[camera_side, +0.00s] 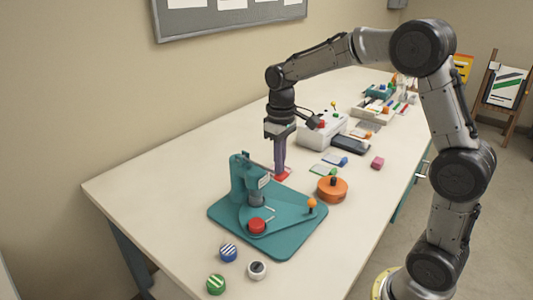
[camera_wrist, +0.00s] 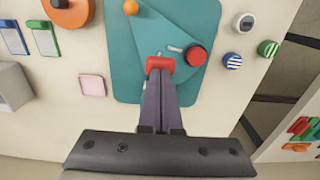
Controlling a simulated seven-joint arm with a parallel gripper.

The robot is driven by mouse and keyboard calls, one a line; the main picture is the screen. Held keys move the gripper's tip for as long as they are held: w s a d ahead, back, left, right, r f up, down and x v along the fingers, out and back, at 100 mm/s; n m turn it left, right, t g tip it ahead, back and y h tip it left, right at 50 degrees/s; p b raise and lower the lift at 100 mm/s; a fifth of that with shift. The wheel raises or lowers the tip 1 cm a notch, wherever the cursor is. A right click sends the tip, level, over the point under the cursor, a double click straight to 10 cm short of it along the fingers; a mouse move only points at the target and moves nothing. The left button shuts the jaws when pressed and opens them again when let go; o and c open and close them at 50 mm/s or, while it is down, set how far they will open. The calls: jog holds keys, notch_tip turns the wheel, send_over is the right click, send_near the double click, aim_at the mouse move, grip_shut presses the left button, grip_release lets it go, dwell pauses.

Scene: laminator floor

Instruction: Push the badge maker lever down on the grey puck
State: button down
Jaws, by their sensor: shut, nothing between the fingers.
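The teal badge maker (camera_side: 246,182) stands upright on its teal base plate (camera_side: 285,240), which also shows in the wrist view (camera_wrist: 125,70). A red bar (camera_wrist: 160,64), apparently the lever's grip, lies at my fingertips; it also shows in the side view (camera_side: 283,177). My gripper (camera_side: 280,171) points down, shut and empty, its tips touching or just above the bar; I cannot tell which. A red round piece (camera_side: 257,225) sits on the base's front part. A grey-white puck with a dark centre (camera_side: 257,270) lies on the table off the base.
A blue striped puck (camera_side: 228,252) and a green striped puck (camera_side: 216,284) lie beside the grey one. An orange knob (camera_side: 311,203) stands on the base edge. An orange disc (camera_side: 332,190) and a pink block (camera_side: 377,163) are to the right. The table's left end is clear.

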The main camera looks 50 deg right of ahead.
notch_tip(320, 180, up, 9)
dwell(1.2)
jog(key=shift+a+r, duration=0.1)
jog(key=shift+r, duration=0.1)
jog(key=s+a+r+t, duration=0.2)
jog(key=s+r, duration=0.1)
jog(key=s, duration=0.4)
jog(key=s+a+r+t, duration=0.1)
jog(key=s+a+r, duration=0.15)
jog(key=s, duration=0.45)
jog(key=s+a+f+t, duration=0.1)
jog(key=s+f+t, duration=0.1)
jog(key=s+f, duration=0.7)
jog(key=shift+a+t, duration=0.15)
jog(key=shift+t, duration=0.15)
